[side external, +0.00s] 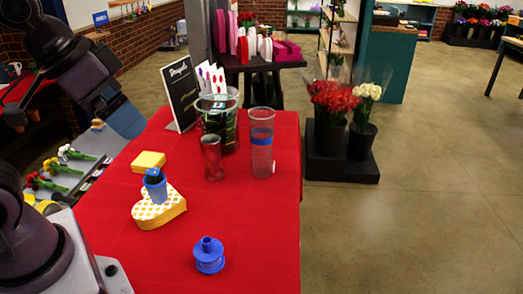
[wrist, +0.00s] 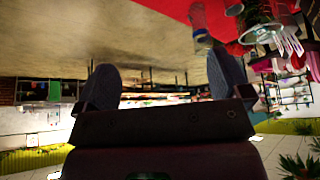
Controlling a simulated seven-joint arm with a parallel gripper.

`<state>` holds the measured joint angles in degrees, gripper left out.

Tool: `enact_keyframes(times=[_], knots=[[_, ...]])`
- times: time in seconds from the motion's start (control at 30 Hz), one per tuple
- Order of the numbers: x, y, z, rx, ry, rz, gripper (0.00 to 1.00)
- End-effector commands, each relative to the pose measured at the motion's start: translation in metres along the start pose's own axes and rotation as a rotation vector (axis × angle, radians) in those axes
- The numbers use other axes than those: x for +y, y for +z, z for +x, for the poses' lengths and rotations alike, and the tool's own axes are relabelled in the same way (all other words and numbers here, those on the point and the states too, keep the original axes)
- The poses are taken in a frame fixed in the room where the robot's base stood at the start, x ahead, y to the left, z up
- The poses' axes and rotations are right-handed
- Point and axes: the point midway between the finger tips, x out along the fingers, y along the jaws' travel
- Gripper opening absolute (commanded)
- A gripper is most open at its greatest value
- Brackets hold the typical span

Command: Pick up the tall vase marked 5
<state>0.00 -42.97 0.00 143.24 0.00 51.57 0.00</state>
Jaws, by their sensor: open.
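A tall clear vase with a blue band (side external: 262,142) stands upright on the right part of the red table in the side view. I cannot read a number on it. What looks like the same vase (wrist: 199,20) shows at the top of the wrist view, upside down, beyond the right finger. A shorter reddish vase (side external: 211,160) stands to its left, with a wide glass vase (side external: 217,128) behind. My gripper (wrist: 163,82) is open, its two dark fingers wide apart with nothing between them. It is well away from the vases.
The red table (side external: 115,225) also holds a yellow block (side external: 148,161), a heart-shaped box (side external: 160,212) bearing a small blue pot (side external: 155,188), and a blue spool (side external: 209,255). A black sign (side external: 181,92) stands behind. Buckets of flowers (side external: 331,133) stand off the table's right side.

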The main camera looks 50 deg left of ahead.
Motion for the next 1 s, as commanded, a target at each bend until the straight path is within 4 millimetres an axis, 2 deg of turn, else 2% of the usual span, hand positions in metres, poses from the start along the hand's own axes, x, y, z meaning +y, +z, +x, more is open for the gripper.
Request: enact_keyframes(times=[0.17,0.37,0.67,1.0], knots=[[0.006,0.002,0.008,-0.04,0.015,0.029,0.96],[0.018,0.0,0.048,-0.24,0.038,0.097,0.96],[0.013,-0.024,0.127,-0.533,-0.093,0.358,0.96],[-0.01,-0.047,0.231,-0.826,-0.378,0.839,0.96]])
